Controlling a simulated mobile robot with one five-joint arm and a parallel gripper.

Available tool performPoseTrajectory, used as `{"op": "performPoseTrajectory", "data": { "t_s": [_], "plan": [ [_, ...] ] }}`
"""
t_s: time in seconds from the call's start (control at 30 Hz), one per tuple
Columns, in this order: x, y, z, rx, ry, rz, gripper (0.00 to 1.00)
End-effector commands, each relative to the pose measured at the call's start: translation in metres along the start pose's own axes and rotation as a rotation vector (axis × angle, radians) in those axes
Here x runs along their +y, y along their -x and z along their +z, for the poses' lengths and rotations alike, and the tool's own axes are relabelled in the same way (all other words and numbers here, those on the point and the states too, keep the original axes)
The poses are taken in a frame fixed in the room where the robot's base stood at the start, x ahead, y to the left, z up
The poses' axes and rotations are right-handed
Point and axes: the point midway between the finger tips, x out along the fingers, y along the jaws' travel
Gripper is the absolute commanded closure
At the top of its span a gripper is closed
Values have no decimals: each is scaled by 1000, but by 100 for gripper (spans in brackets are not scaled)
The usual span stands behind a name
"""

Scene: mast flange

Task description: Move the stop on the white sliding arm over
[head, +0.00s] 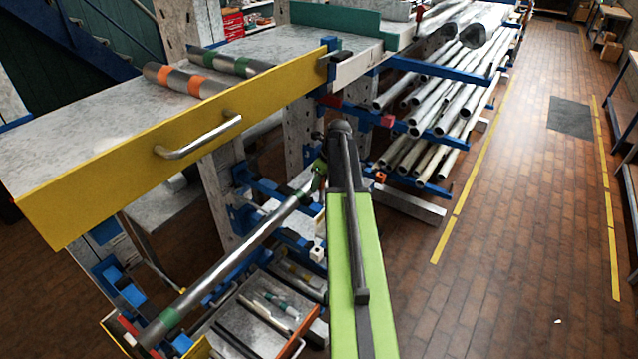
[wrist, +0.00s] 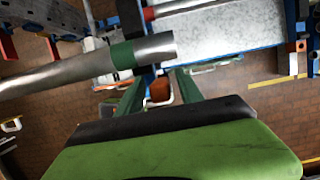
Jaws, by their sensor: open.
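A white bar (head: 362,65) sticks out past the right end of the yellow-fronted bench in the head view. A dark and blue block (head: 330,62) sits where the bar meets the yellow front; I cannot tell for certain whether it is the stop. My gripper (head: 318,172) is low in front of the rack, below and apart from that bar, and partly hidden by my arm. In the wrist view, my green fingers (wrist: 160,80) are spread apart. A metal pipe with a green band (wrist: 150,48) crosses just beyond the fingertips; I cannot tell whether they touch it.
The yellow bench front (head: 110,150) has a metal handle (head: 198,137). Banded pipes (head: 185,82) lie on top. A rack of long pipes (head: 440,110) stands behind. A low tray (head: 270,315) holds small parts.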

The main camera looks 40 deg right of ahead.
Motion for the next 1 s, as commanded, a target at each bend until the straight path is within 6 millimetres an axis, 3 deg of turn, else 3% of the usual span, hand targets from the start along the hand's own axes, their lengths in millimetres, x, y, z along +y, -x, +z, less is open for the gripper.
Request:
{"op": "performPoseTrajectory", "data": {
  "t_s": [0.27,0.3,0.4,0.6,0.8,1.0],
  "plan": [
    [1,64,1,0,-1,2,56],
    [2,54,-18,0,-3,1,56],
    [2,61,-47,0,-4,1,56],
    [0,75,-93,-1,-4,1,56],
    [-1,81,-114,-1,-2,2,56],
    [-2,82,-116,-1,-1,2,56]
  ]
}}
